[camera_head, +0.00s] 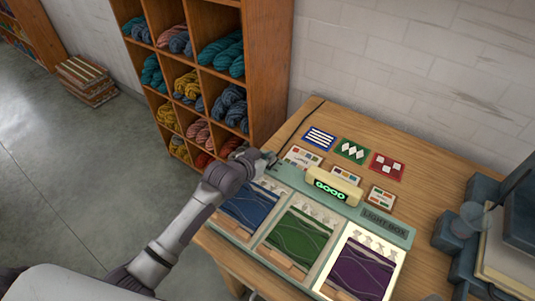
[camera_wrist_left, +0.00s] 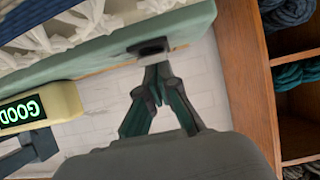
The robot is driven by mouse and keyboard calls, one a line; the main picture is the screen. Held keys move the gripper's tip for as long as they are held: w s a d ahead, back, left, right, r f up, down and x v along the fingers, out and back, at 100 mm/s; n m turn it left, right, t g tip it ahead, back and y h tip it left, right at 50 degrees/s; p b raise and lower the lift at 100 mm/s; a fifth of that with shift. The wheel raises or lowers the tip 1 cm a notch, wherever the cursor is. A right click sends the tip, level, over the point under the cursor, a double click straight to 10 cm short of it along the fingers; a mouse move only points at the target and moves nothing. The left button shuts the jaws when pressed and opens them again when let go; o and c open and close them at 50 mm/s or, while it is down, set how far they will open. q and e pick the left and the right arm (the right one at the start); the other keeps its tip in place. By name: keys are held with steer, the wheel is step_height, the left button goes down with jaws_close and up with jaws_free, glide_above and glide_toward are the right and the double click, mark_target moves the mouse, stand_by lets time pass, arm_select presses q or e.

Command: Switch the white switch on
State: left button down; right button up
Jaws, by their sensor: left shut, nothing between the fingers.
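The pale green light box (camera_head: 400,235) lies on the wooden table, with blue, green and purple knitted swatches in its three panels. The purple panel at right looks brightly lit; the other two look dimmer. My left gripper (camera_head: 272,159) is at the box's back left corner, shut and empty. In the left wrist view its closed fingertips (camera_wrist_left: 157,70) are right by a small dark fitting (camera_wrist_left: 149,47) on the box's edge; I cannot tell whether they touch. No white switch can be made out clearly; the gripper may hide it. My right gripper is not in view.
A cream display (camera_head: 335,188) with green lettering stands at the box's back edge. Pattern cards (camera_head: 352,151) lie behind it. Dark blue blocks (camera_head: 455,235) stand at the table's right. A wooden shelf (camera_head: 265,60) of wool skeins stands behind left.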

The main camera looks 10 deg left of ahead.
arm_select(q)
steer(key=shift+f, duration=0.1)
steer(key=shift+w+d+r, duration=0.25)
steer(key=shift+w, duration=0.4)
steer(key=shift+r+p, duration=0.3)
steer(key=shift+p, duration=0.1)
step_height(320, 180, up, 4)
steer(key=p, duration=0.3)
steer(key=shift+w+f+p, duration=0.1)
steer(key=shift+f+p, duration=0.05)
steer(key=shift+p, duration=0.2)
steer(key=s+a+r+b, duration=0.1)
steer(key=s+a+r, duration=0.1)
steer(key=s+r, duration=0.4)
steer(key=shift+s+a+r+b, duration=0.3)
steer(key=shift+s+a+r, duration=0.05)
steer(key=shift+r, duration=0.05)
